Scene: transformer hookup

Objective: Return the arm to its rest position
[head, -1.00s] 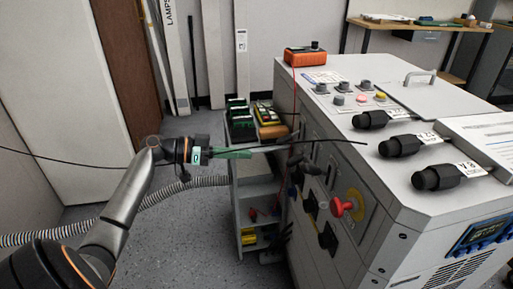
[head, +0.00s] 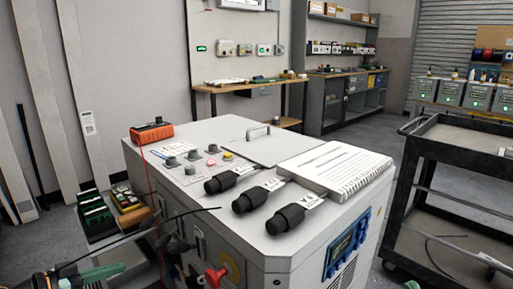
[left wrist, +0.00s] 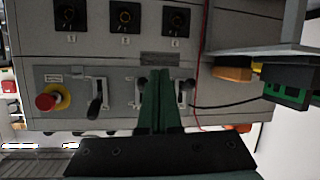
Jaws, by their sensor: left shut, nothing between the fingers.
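My left gripper (head: 112,271) shows at the bottom left of the head view, its green fingers shut and empty. In the left wrist view its dark green fingers (left wrist: 160,82) are together, in front of the grey cabinet's panel (left wrist: 225,75). A thin black cable passes close to the gripper in the head view; I see no grip on it. A small green piece at the bottom edge of the head view may be part of my right gripper (head: 412,285); its jaws cannot be made out.
The grey cabinet (head: 265,150) fills the middle, with black connectors (head: 282,218), a red emergency knob (head: 215,276) and an orange meter (head: 152,131). A side shelf with green parts (head: 95,215) stands left of it. A black cart (head: 455,150) is at the right.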

